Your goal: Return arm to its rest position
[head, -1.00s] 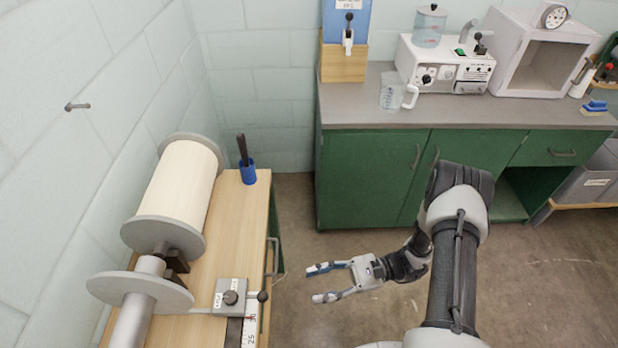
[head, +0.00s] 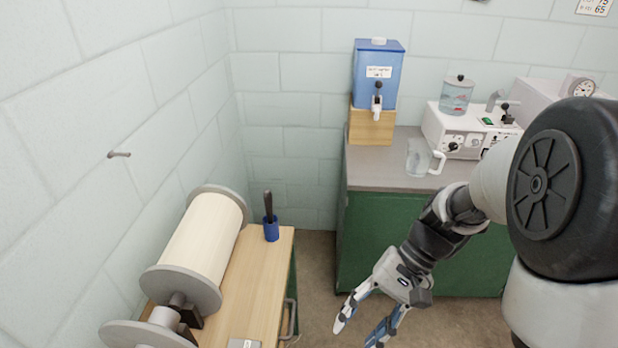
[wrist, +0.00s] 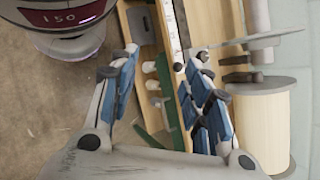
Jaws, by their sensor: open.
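My gripper (head: 358,332) is open and empty in the head view, hanging over the floor between the wooden bench and the green cabinet. My arm comes in from the right and its large dark joint fills the right side. In the wrist view my gripper (wrist: 165,75) shows both blue-padded fingers spread apart, with nothing between them but the bench and floor seen beyond.
A wooden bench (head: 253,285) at left holds a cream spool (head: 203,237) and a blue cup (head: 271,230) with a dark handle. A green cabinet (head: 375,235) carries a pitcher (head: 418,160), a blue dispenser (head: 378,70) and a white machine (head: 462,135). Open floor (head: 318,265) lies between.

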